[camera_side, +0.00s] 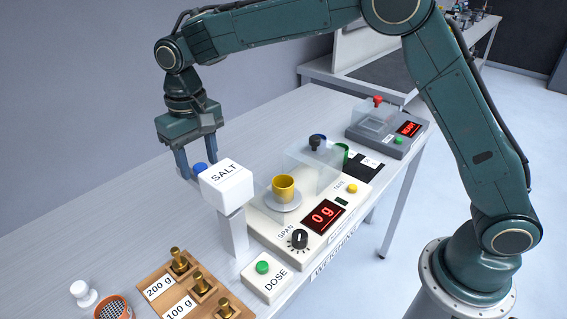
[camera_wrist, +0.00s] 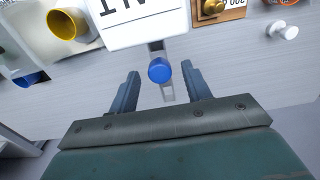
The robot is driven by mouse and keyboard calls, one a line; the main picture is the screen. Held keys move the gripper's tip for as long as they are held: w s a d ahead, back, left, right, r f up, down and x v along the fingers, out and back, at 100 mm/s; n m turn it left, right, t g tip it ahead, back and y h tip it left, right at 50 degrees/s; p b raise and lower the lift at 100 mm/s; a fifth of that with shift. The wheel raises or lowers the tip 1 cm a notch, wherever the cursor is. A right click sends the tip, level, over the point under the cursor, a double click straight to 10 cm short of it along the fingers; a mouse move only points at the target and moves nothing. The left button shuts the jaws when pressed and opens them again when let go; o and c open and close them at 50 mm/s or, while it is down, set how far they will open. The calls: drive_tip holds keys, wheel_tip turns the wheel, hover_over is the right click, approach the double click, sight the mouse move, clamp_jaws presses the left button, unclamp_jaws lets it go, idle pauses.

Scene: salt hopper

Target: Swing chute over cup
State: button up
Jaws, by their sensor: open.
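The white salt hopper (camera_side: 227,186) stands on a post (camera_side: 233,236) to the left of the scale. A blue knob (camera_side: 200,168) sticks out from its back side. My gripper (camera_side: 190,174) is open around the blue knob. In the wrist view the knob (camera_wrist: 159,70) lies between the two fingertips (camera_wrist: 160,76), with gaps on both sides. A yellow cup (camera_side: 284,188) stands on the scale's round pan (camera_side: 283,202); it also shows in the wrist view (camera_wrist: 67,24). The chute itself cannot be made out under the hopper.
The scale (camera_side: 304,228) reads 0 g and has a clear cover (camera_side: 312,163) with a dark knob. A DOSE box (camera_side: 267,277) with a green button stands in front of the post. A wooden weight tray (camera_side: 192,291) is at the front left. Table behind the hopper is clear.

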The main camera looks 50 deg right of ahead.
drive_tip(key=shift+f, duration=0.2)
clamp_jaws()
drive_tip(key=shift+d, duration=0.1)
drive_tip(key=s+d+m, duration=0.7)
drive_tip(key=s+m, duration=0.1)
drive_tip(key=m, duration=1)
drive_tip(key=shift+d, duration=0.4)
drive_tip(key=shift+r, duration=0.1)
idle(0.5)
